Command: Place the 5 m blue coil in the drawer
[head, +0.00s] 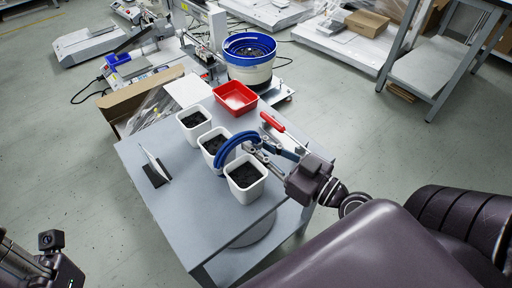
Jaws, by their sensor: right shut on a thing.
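A blue coil (224,151) stands tilted above the white bins on the grey table (150,210). My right gripper (262,150) is shut on the coil's right side and holds it up between the middle and front bins. Part of my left gripper (48,262) shows at the bottom left, away from the table; its fingers cannot be made out. I cannot make out a drawer in this view. No length label on the coil can be read.
Three white bins (247,194) with dark parts stand in a row. A small stand (155,172) is at the left. A blue-rimmed bowl feeder (249,70) stands beyond. The table's front left is clear.

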